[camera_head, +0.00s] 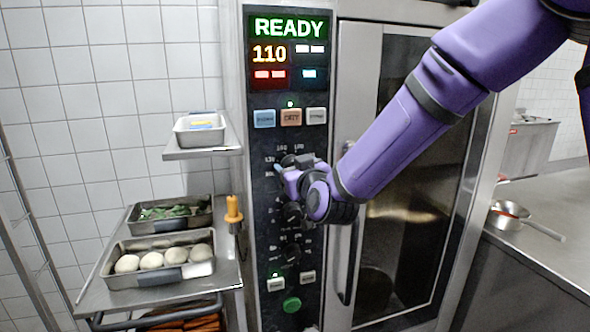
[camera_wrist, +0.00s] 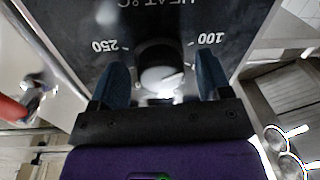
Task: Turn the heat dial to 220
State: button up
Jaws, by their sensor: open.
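The oven's heat dial (camera_wrist: 157,58) is a dark round knob with a lighter face, seen upside down in the wrist view. Its panel is marked HEAT °C, with 250 at the left and 100 at the right. A pale line on the knob points toward the 100 side. My gripper (camera_wrist: 161,76) is open, with one blue finger on each side of the knob. I cannot tell whether the fingers touch it. In the head view my gripper (camera_head: 284,169) is at the panel and hides most of the dial. The display (camera_head: 288,52) reads READY and 110.
More knobs (camera_head: 290,252) sit below on the panel, with a green button (camera_head: 292,305) at the bottom. The oven door handle (camera_head: 352,262) is close to the right. Shelves with trays (camera_head: 160,275) and an orange-handled item (camera_head: 233,210) stand close to the left.

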jog(key=shift+c, duration=0.4)
jog(key=c, duration=0.8)
